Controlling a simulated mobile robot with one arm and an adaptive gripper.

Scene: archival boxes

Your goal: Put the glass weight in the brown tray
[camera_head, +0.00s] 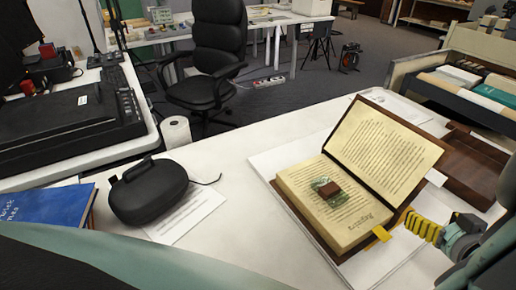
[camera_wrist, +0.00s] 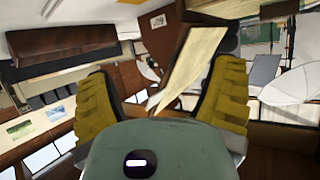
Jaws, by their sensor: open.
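The glass weight (camera_head: 328,188) looks like a greenish clear piece with a brown block on it. It rests on the left page of an open book (camera_head: 352,222). The brown tray (camera_head: 478,168) is on the table to the right of the book, partly hidden behind the book's raised right side. My gripper (camera_head: 422,228), with yellow ribbed fingers, is at the book's near right corner, to the right of the weight and apart from it. In the wrist view my gripper (camera_wrist: 165,88) is open, with nothing held between the fingers. I cannot make out the weight there.
A black case (camera_head: 148,190) lies on a paper sheet at the left of the white table, beside a blue book (camera_head: 47,204). A paper roll (camera_head: 176,134) stands near the far edge. The table between case and book is clear. An office chair (camera_head: 212,55) stands behind.

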